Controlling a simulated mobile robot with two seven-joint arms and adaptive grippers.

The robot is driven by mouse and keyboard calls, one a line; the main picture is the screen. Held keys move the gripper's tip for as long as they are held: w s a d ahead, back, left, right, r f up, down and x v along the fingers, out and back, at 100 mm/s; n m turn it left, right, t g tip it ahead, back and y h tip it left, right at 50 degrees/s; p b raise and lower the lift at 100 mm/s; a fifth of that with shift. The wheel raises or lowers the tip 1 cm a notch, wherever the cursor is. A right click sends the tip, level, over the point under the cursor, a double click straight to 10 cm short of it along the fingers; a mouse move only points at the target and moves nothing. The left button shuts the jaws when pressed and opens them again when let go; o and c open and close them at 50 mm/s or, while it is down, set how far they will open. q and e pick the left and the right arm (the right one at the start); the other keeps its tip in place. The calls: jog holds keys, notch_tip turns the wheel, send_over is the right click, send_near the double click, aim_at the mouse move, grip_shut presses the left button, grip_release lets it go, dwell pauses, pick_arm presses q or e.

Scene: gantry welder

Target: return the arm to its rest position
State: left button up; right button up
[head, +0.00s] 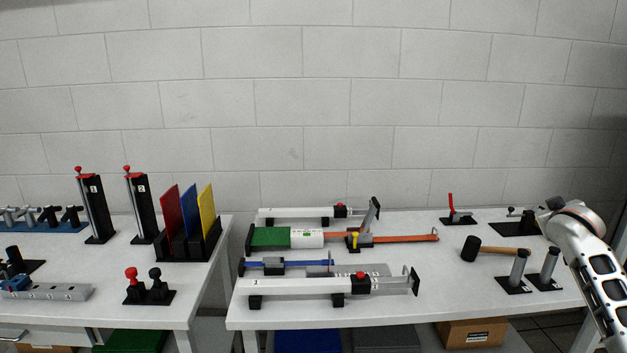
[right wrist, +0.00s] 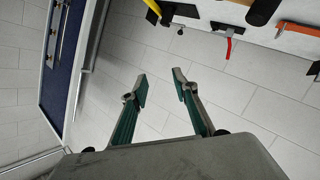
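My right arm (head: 590,245) comes in at the right edge of the head view, over the right end of the right table. Its gripper cannot be made out there. In the right wrist view my right gripper (right wrist: 163,82) has its two green-lined fingers spread apart. Nothing is between them, and behind them is the pale block wall (right wrist: 245,95). My left arm and left gripper are not in view.
The right table (head: 445,290) holds clamps, a mallet (head: 472,248), grey posts (head: 518,268) and a red-handled toggle clamp (head: 453,212). The left table (head: 110,308) holds red, blue and yellow panels in a black rack (head: 205,245). A gap separates the tables.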

jog(key=s+a+f+n+y, duration=0.25)
jog(key=s+a+f, duration=0.35)
jog(key=f, duration=0.6)
jog(key=s+a+f+n+y, duration=0.25)
jog(key=s+a+f, duration=0.4)
jog(key=f, duration=0.45)
jog(key=s+a+f+n+y, duration=0.1)
jog(key=s+a+f+n, duration=0.35)
jog(key=f, duration=0.75)
jog(key=s+a+f+g+y, duration=0.1)
jog(key=s+a+f+y, duration=0.15)
jog(key=s+a, duration=0.4)
jog(key=s+a+f+g+y, duration=0.1)
jog(key=s+a+f, duration=0.25)
jog(key=s, duration=0.65)
jog(key=s+a+f+g+y, duration=0.1)
jog(key=s+a+f, duration=0.3)
jog(key=s, duration=0.5)
jog(key=a+m+t, duration=0.1)
jog(key=a+m, duration=0.4)
jog(key=a, duration=0.8)
jog(key=shift+w+r+y, duration=0.15)
jog(key=shift+r+y, duration=0.2)
jog(key=shift+r, duration=0.1)
